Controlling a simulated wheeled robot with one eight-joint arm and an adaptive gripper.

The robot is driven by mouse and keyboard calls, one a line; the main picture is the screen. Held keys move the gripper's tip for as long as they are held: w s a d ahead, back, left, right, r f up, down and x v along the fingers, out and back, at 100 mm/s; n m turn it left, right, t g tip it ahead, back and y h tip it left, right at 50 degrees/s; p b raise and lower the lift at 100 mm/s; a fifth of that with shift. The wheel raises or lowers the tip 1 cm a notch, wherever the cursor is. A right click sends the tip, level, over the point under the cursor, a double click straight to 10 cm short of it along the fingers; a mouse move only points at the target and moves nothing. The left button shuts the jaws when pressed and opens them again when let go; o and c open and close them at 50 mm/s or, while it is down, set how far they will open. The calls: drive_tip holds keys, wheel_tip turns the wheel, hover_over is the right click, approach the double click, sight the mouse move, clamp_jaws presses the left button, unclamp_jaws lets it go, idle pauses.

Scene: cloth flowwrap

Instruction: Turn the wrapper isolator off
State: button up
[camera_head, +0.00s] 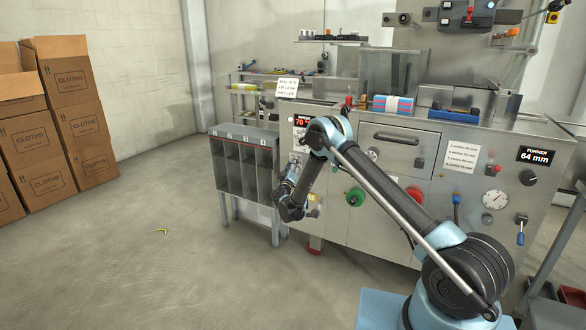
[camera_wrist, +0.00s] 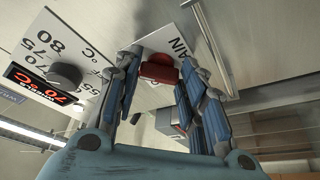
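In the wrist view a red knob (camera_wrist: 158,68) sits on a white plate (camera_wrist: 174,38) whose partly hidden lettering ends in "AIN". I take this as the isolator. My gripper (camera_wrist: 162,78) has its blue-grey fingers apart, one on each side of the knob. The knob lies between the fingertips, with visible gaps; I cannot tell whether either finger touches it. In the head view my gripper (camera_head: 296,163) is at the left end of the steel wrapper machine (camera_head: 385,210), and I cannot make out the red knob there.
A black temperature knob (camera_wrist: 65,75) on a scale plate is left of the fingers, above a 70 °C display (camera_wrist: 40,84). A grey slotted rack (camera_head: 243,135) stands close left of my gripper. Cartons (camera_head: 85,105) are far left; a yellow peel-like scrap (camera_head: 162,231) lies on open floor.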

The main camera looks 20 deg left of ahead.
drive_tip(key=shift+c, duration=1.2)
drive_tip(key=shift+n, duration=0.4)
drive_tip(key=shift+a+r+n+g+h, duration=0.15)
drive_tip(key=shift+n+g, duration=0.9)
drive_tip(key=shift+n, duration=1.65)
drive_tip(key=shift+d+r+n+g+h, duration=0.1)
drive_tip(key=shift+r+n+g, duration=0.2)
drive_tip(key=shift+n+g, duration=1.6)
drive_tip(key=shift+a+r+n+g+h, duration=0.1)
drive_tip(key=shift+r+n+g, duration=0.15)
drive_tip(key=shift+n, duration=3.25)
drive_tip(key=o, duration=1)
